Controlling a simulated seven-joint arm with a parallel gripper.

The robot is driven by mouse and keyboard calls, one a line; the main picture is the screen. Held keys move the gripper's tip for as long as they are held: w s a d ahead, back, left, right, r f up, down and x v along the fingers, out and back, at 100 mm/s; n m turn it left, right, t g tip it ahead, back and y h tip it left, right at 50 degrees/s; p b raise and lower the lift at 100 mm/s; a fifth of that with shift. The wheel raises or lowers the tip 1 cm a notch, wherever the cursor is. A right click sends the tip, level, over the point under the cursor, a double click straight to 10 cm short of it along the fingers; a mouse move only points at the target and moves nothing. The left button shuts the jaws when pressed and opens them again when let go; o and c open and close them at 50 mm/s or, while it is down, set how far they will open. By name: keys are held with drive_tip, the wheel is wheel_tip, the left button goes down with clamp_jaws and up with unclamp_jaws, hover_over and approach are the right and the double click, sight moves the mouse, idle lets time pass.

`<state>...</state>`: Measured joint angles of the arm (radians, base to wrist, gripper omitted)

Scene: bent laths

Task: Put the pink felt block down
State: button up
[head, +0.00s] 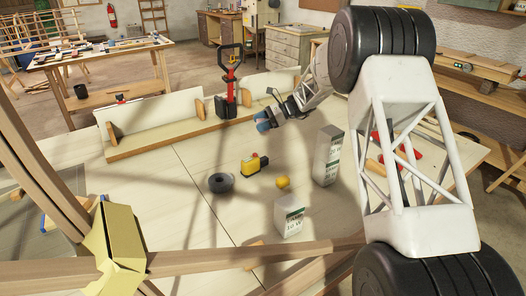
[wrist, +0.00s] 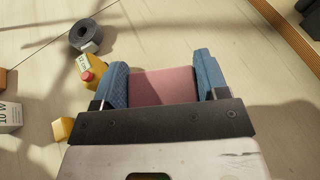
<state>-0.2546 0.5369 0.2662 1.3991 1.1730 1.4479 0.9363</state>
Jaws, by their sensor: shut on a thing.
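The pink felt block (wrist: 163,86) sits between the two blue fingers of my gripper (wrist: 163,88) in the wrist view. The gripper is shut on it, with one finger against each side. In the head view my gripper (head: 268,122) is over the far part of the pale bench top, in front of the long wooden form. The block cannot be made out there. I cannot tell whether the block touches the bench.
A dark roll (head: 221,182), a yellow bottle with a red cap (head: 254,165), a yellow object (head: 283,182) and two pale cartons (head: 328,155) (head: 289,215) stand nearer. A red-black tool (head: 230,85) stands by the wooden form (head: 165,142). Bench between is bare.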

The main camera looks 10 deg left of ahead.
drive_tip(key=shift+f, duration=0.1)
hover_over(262, 150)
drive_tip(key=shift+s+a+f, duration=0.1)
drive_tip(key=shift+a+f, duration=0.05)
drive_tip(key=shift+f, duration=1.4)
drive_tip(key=shift+s+a+f, duration=0.1)
drive_tip(key=shift+f, duration=1.4)
drive_tip(key=shift+f, duration=1.85)
drive_tip(key=shift+f, duration=0.15)
drive_tip(key=o, duration=0.9)
drive_tip(key=shift+w+d+r, duration=0.1)
drive_tip(key=shift+d+r, duration=0.05)
drive_tip(key=shift+r, duration=0.05)
drive_tip(key=v, duration=1.1)
drive_tip(key=shift+d+r, duration=0.25)
drive_tip(key=shift+d, duration=0.05)
